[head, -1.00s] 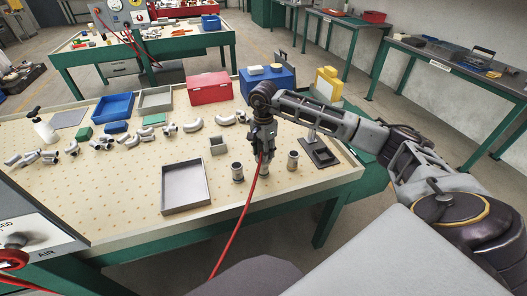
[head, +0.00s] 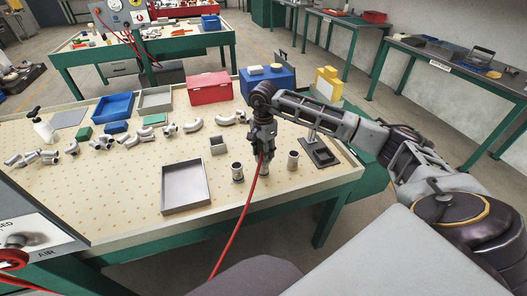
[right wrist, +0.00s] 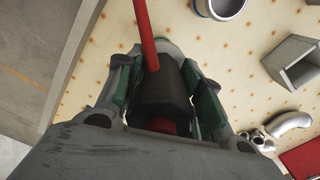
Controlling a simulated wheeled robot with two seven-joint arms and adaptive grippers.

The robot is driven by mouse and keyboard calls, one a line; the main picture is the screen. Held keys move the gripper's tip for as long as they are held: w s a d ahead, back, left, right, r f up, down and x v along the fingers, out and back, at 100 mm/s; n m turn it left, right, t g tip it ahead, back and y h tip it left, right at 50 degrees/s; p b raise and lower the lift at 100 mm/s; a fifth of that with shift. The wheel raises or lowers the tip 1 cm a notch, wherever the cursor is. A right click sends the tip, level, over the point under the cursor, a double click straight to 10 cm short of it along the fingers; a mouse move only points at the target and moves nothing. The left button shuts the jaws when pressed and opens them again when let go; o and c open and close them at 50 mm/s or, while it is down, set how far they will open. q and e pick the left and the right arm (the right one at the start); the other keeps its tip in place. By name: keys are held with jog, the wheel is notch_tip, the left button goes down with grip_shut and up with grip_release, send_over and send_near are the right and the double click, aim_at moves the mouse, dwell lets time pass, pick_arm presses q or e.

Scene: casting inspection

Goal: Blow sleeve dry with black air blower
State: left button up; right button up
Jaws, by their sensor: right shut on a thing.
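My right gripper (head: 263,148) is shut on the black air blower (right wrist: 160,95), which sits between its green-padded fingers in the right wrist view. A red hose (head: 243,211) runs from the blower down to the lower left. A grey metal sleeve (head: 265,169) stands upright on the table directly below the gripper. The gripper hides most of the blower in the head view, and I cannot tell how far its tip is from the sleeve. Two more sleeves stand upright, one to the left (head: 237,172) and one to the right (head: 293,161). My left gripper is not in view.
An open grey tray (head: 186,208) lies left of the sleeves, with a small grey box (head: 218,146) behind. A dark stand (head: 320,152) is at the right. Pipe fittings, blue bins (head: 114,107) and a red box (head: 209,88) fill the back.

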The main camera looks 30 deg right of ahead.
jog(key=shift+s+f, duration=0.1)
jog(key=shift+f, duration=0.05)
jog(key=shift+r+p, duration=1.25)
jog(key=shift+r, duration=1.05)
jog(key=shift+r+p, duration=0.55)
jog(key=shift+r, duration=0.5)
jog(key=shift+r+p, duration=0.35)
jog(key=shift+r, duration=0.35)
